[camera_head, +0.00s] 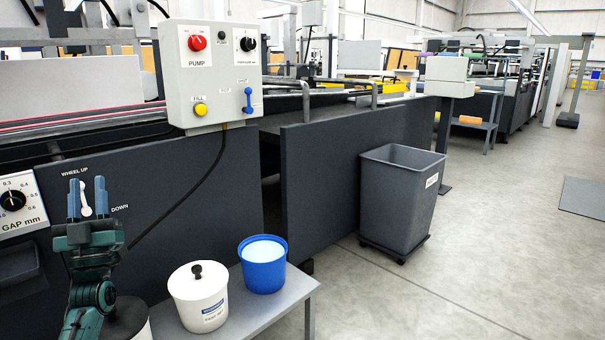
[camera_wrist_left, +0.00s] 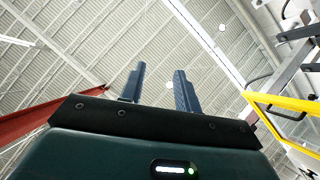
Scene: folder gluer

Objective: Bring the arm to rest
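My left gripper (camera_head: 87,198) points upward at the lower left of the head view, in front of the dark machine panel. Its two blue fingers stand apart with nothing between them. The left wrist view also shows the open fingers (camera_wrist_left: 158,88) against the ceiling. Behind the fingers in the head view is a white lever (camera_head: 85,210) between the labels WHEEL UP and DOWN; the gripper partly hides it, and I cannot tell whether they touch. My right gripper is not in view.
A grey control box (camera_head: 211,75) has pump knobs. The gap dial (camera_head: 14,200) is at far left. On a low grey bench (camera_head: 262,316) stand a white lidded pot (camera_head: 199,300) and a blue tub (camera_head: 263,272).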

